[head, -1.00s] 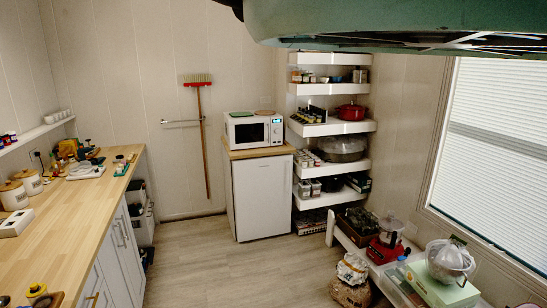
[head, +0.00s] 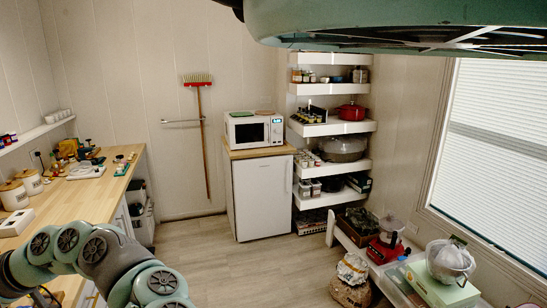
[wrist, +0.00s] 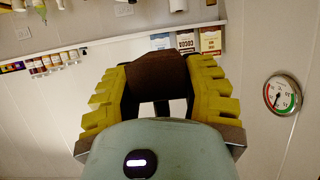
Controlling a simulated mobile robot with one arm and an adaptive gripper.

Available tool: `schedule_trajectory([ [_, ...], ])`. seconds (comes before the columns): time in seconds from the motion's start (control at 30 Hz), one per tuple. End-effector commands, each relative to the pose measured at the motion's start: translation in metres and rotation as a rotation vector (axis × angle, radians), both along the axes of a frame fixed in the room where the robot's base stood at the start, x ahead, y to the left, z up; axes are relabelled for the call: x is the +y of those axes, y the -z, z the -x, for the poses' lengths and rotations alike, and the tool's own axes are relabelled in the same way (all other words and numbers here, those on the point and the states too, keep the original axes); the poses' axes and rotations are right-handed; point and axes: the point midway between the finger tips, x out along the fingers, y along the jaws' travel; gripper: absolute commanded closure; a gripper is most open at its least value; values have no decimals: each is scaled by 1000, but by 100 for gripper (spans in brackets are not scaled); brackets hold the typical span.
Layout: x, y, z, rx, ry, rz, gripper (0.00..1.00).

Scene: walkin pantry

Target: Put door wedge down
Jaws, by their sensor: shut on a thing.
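The door wedge (wrist: 157,74) is a dark brown block, seen in the wrist view. It sits between the two yellow toothed fingers of my gripper (wrist: 157,88), which is shut on it. The fingers cover its sides, and its lower part is partly hidden. In the wrist view a wall and a shelf show behind it, and no surface can be seen touching it. In the head view my arm reaches in at the lower left, over the near part of the wooden counter (head: 70,202); the gripper and wedge are not in that view.
A white shelf (wrist: 132,43) with jars and boxes and a round gauge (wrist: 282,94) are on the wall. In the head view, tools (head: 78,150) and canisters (head: 14,195) stand on the counter. The counter between them has bare wood. The floor (head: 200,250) in the middle is clear.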

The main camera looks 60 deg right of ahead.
Motion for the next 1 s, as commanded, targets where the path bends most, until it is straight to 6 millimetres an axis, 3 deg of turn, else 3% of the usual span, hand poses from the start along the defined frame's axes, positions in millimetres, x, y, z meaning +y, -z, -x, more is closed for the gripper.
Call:
schedule_trajectory([
  [0.13,-9,-4,4,-2,4,-2,97],
  [0.53,-6,-2,3,0,1,-1,97],
  [1.0,42,20,-20,2,14,-2,97],
])
